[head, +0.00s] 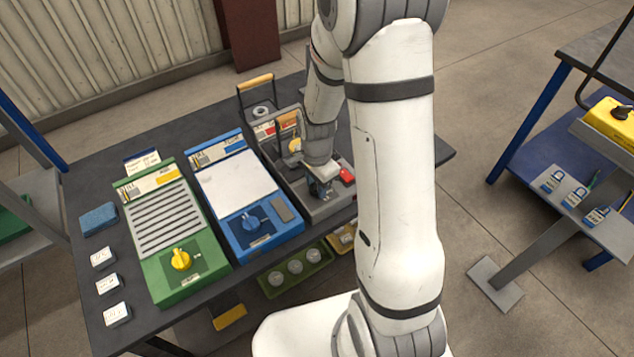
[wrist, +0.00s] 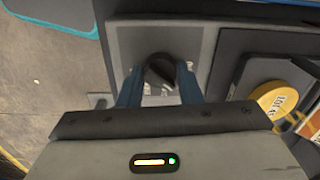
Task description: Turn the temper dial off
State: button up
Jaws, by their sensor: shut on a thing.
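A dark round dial (wrist: 160,70) sits on a light grey plate (wrist: 200,38) in the wrist view. My gripper (wrist: 157,85) has its two blue fingers shut on this dial, one on each side. In the head view my gripper (head: 320,190) is down at the front of the grey unit (head: 297,190), the rightmost of the row, and hides its dial. I cannot read which label says temper.
A yellow disc (wrist: 277,100) lies right of the dial in the wrist view. White blocks (head: 117,314) and a blue block (head: 98,219) lie at the dark table's left. A green tray (head: 318,257) is below.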

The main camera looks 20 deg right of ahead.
aim_at(316, 184)
jog(key=shift+n, duration=0.3)
jog(key=n+b, duration=0.1)
jog(key=n, duration=0.2)
jog(key=shift+w, duration=0.1)
jog(key=shift+n+b, duration=0.4)
jog(key=shift+n, duration=1.7)
jog(key=shift+r, duration=0.1)
jog(key=o, duration=1)
jog(key=shift+c, duration=0.2)
notch_tip(316, 184, up, 8)
jog(key=shift+f+p, duration=0.15)
jog(key=shift+p, duration=0.15)
